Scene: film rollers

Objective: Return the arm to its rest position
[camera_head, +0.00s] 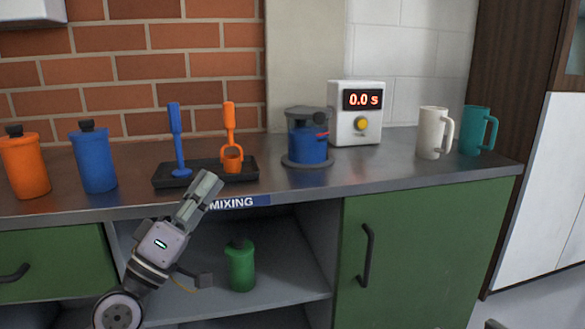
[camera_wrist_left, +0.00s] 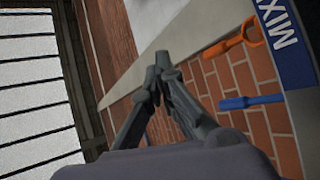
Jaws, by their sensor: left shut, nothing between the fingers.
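My left gripper (camera_head: 207,187) is in front of the counter's front edge, near the "MIXING" label (camera_head: 240,202), pointing up and to the right. Its fingers are shut with nothing between them. In the left wrist view the gripper (camera_wrist_left: 163,62) shows its fingertips together, with the ceiling, the brick wall and the label beyond. My right gripper is in neither view.
The metal counter (camera_head: 385,175) carries an orange bottle (camera_head: 25,165), a blue bottle (camera_head: 94,160), a black tray (camera_head: 208,180) with two upright tools, a blue-and-grey device (camera_head: 308,140), a timer (camera_head: 355,120) and two mugs. A green bottle (camera_head: 240,266) stands on the shelf below.

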